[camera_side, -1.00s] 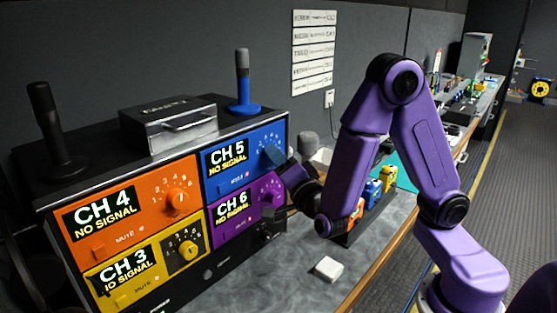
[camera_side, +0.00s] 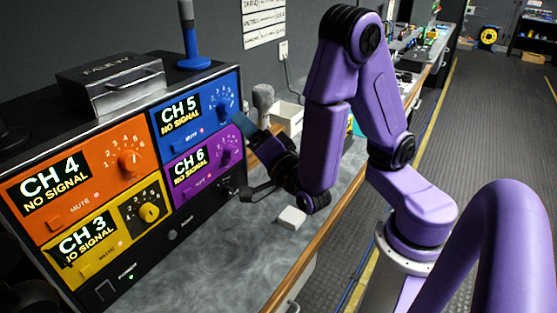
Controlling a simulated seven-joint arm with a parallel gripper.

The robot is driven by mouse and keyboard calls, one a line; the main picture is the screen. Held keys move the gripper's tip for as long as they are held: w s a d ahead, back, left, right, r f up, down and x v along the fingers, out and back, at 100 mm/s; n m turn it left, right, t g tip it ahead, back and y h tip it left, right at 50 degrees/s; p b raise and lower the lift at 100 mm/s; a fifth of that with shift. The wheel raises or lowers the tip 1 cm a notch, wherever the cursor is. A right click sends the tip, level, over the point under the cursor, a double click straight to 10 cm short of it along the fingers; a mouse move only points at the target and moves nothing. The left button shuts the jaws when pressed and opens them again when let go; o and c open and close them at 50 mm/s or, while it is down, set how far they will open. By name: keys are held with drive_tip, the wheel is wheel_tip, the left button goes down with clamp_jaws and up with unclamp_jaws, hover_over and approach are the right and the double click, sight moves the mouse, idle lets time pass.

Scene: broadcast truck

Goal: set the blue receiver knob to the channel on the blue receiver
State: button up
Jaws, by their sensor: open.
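The blue receiver (camera_side: 172,143) is the upper right panel of the rack. Its screen reads "CH 5 NO SIGNAL". Its blue knob (camera_side: 223,110) is at the panel's right side, ringed by white numbers. The knob's pointer direction is too small to read. My gripper (camera_side: 243,165) is open in front of the rack's right edge, below and right of the blue knob. I see nothing between the fingers, and no contact with the blue knob is visible.
A grey microphone (camera_side: 263,98) and a white block (camera_side: 291,217) are near my gripper. The counter's front is mostly clear.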

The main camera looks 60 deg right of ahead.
drive_tip(key=v, duration=1)
drive_tip(key=shift+s, duration=0.2)
drive_tip(key=shift+f, duration=0.1)
